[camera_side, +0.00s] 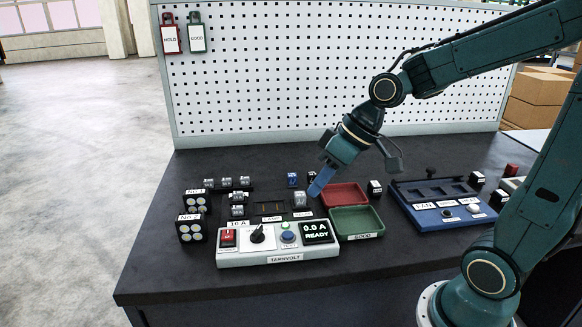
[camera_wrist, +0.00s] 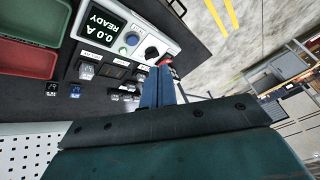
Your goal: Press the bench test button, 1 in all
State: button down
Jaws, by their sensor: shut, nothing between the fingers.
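The bench tester (camera_side: 278,258) is a white box labelled TARNVOLT near the bench's front edge. Its round blue test button (camera_side: 288,237) sits between a black knob (camera_side: 257,234) and a display (camera_side: 317,232) reading 0.0 A READY. The button also shows in the wrist view (camera_wrist: 132,39), uncovered. My gripper (camera_side: 315,190) has its blue fingers shut and empty. It hangs above the bench behind the tester, apart from the button. In the wrist view the fingers (camera_wrist: 166,72) point toward the tester's knob and red switch end.
A red tray (camera_side: 343,188) and a green tray (camera_side: 356,221) labelled GOOD lie right of the tester. Small relay-like parts (camera_side: 237,211) and labelled blocks (camera_side: 190,228) stand at left. A blue panel (camera_side: 440,217) is at right. A pegboard (camera_side: 290,75) closes the back.

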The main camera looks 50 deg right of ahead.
aim_at(293, 233)
jog(key=w+d+f+t+y, duration=0.1)
jog(key=w+f+y, duration=0.2)
jog(key=w, duration=0.4)
jog(key=shift+w+d+f+m+y, duration=0.2)
jog(key=shift+d+f+m+y, duration=0.1)
jog(key=shift+f, duration=0.35)
jog(key=shift+f, duration=0.15)
jog(key=shift+f, duration=4.25)
jog(key=shift+f, duration=0.95)
jog(key=shift+r, duration=0.95)
